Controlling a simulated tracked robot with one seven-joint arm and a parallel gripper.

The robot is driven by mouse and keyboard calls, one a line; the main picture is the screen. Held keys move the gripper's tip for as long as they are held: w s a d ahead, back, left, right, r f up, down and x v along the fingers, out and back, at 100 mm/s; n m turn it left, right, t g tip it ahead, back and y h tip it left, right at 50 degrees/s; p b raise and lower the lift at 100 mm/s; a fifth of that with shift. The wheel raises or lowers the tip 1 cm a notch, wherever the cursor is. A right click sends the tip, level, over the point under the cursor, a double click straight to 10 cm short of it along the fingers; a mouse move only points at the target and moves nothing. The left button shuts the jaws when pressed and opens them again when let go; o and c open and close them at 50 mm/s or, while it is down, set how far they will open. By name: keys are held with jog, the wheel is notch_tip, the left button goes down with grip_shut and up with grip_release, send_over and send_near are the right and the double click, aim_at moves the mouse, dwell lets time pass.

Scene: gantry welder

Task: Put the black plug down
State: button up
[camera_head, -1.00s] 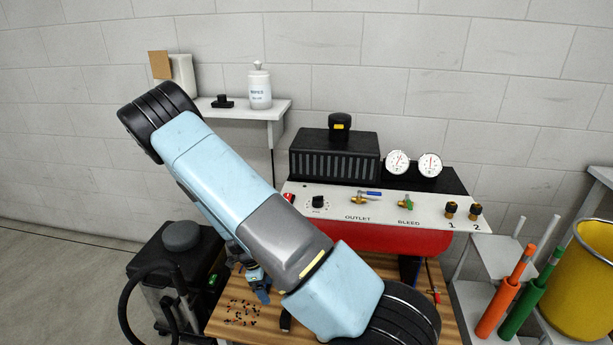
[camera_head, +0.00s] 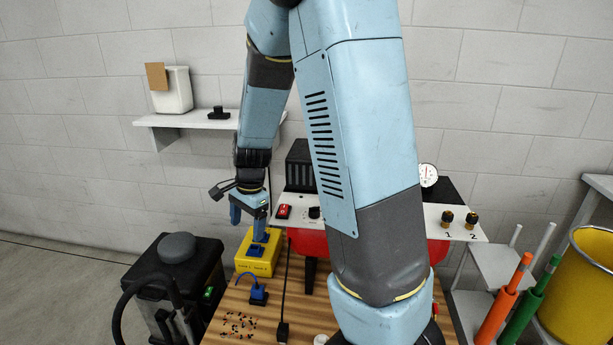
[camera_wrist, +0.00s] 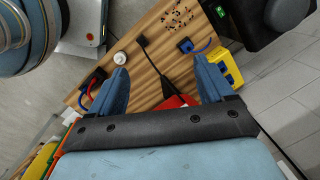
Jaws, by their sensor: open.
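A black plug (camera_head: 283,331) with a black cord lies on the wooden table (camera_head: 228,303), near its front. In the wrist view the black plug (camera_wrist: 142,41) lies on the wood with its cord running down toward the space between my fingers. My gripper (camera_head: 249,216) is open above the back left of the table, by the yellow box. In the wrist view my gripper (camera_wrist: 163,85) has its two blue fingers wide apart with nothing held between them. The plug is apart from both fingers.
A yellow box (camera_head: 256,266) and a blue plug (camera_head: 258,291) with a blue cable stand on the table's left. Small dark bits (camera_head: 238,326) lie in front. A red tank with a white panel (camera_head: 461,222) is behind. A yellow bin (camera_head: 591,275) is right.

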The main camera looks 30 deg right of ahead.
jog(key=s+d+r+n+t+h, duration=0.1)
jog(key=s+d+r+n+t, duration=0.1)
jog(key=s+r+n, duration=0.4)
jog(key=s+d+r+n+t, duration=0.3)
jog(key=s+r+n, duration=0.4)
jog(key=s+r, duration=0.8)
jog(key=shift+s+d+r+h, duration=0.4)
jog(key=shift+d+r, duration=0.1)
jog(key=shift+r, duration=0.2)
dwell(0.9)
